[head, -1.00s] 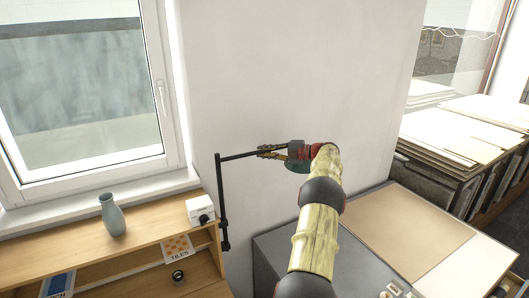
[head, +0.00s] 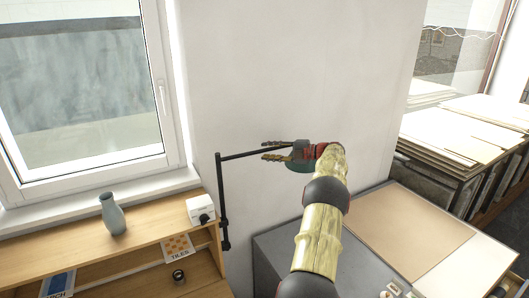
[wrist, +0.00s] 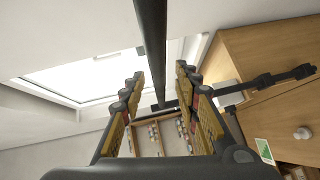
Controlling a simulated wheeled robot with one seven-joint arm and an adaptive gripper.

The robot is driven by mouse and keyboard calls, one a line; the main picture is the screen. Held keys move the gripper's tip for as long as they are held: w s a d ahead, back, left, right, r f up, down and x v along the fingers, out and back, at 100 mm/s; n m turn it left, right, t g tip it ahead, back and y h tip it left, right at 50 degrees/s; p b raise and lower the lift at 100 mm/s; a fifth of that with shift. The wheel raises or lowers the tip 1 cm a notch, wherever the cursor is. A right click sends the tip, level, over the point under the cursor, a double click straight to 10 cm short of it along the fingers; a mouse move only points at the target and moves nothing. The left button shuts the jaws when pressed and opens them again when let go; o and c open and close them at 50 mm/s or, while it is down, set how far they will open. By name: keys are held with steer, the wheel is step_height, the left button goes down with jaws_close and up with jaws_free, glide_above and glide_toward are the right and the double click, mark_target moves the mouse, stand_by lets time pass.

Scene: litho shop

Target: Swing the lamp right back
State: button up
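The lamp has a black upright post (head: 221,200) at the right end of the wooden shelf unit and a thin black arm (head: 238,156) reaching right along the wall. In the wrist view, the black lamp arm (wrist: 151,45) runs between the two separated fingers (wrist: 160,72), with gaps visible on both sides. The post (wrist: 265,82) lies to the right there.
A grey-blue vase (head: 112,214) and a white box (head: 201,209) stand on the shelf top (head: 60,243), left of the post. A window (head: 80,90) is behind. A grey cabinet (head: 270,250) and a tan board (head: 405,230) lie right. The wall (head: 290,70) above is bare.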

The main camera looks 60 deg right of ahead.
steer(key=s+d+r, duration=0.1)
steer(key=s, duration=0.8)
steer(key=shift+s+r, duration=0.15)
steer(key=shift+s, duration=0.25)
